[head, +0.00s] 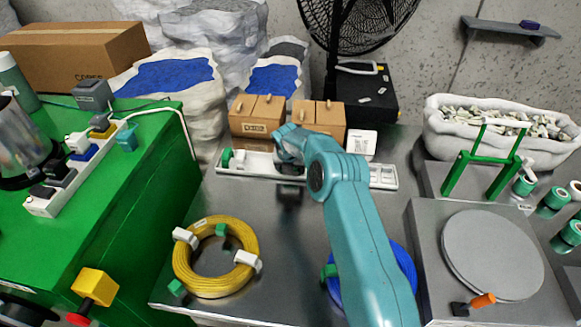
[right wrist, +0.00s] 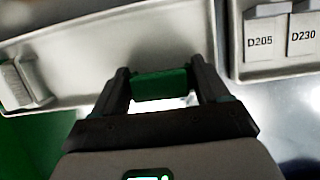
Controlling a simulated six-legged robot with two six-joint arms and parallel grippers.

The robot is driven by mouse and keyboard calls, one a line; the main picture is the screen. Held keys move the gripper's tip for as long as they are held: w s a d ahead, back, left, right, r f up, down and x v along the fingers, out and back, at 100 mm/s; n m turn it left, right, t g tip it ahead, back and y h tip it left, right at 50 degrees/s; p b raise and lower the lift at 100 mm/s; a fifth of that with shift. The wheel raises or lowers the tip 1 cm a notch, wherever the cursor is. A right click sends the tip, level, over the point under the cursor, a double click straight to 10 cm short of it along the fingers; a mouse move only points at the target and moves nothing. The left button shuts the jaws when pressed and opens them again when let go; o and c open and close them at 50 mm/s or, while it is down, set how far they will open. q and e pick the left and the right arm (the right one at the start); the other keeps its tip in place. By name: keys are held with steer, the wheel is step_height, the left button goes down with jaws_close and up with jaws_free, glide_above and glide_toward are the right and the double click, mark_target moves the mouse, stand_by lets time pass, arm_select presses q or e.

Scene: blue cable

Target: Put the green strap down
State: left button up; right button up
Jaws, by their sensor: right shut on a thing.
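My right gripper (right wrist: 160,78) is shut on a green strap (right wrist: 161,86), which sits between its two dark fingers in the right wrist view. Behind the strap is the pale inside of a long white tray. In the head view my teal right arm reaches over that white tray (head: 250,163) at the back of the grey table, and its wrist hides part of the tray. The held strap cannot be made out there. Whether the strap touches the tray is unclear. A green piece (head: 226,158) is at the tray's left end. My left gripper is not in view.
A yellow cable coil (head: 183,262) with white and green clips lies at front left. A blue cable coil (head: 405,262) is partly behind my arm. Cardboard boxes (head: 256,115) stand behind the tray. A round grey plate (head: 492,255) is at right, near a green stand (head: 455,175).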

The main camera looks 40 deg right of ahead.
steer(key=o, duration=1.3)
steer(key=shift+f, duration=0.2)
steer(key=shift+a+r, duration=0.1)
steer(key=shift+r, duration=0.5)
steer(key=v, duration=1.1)
steer(key=shift+s+r, duration=0.1)
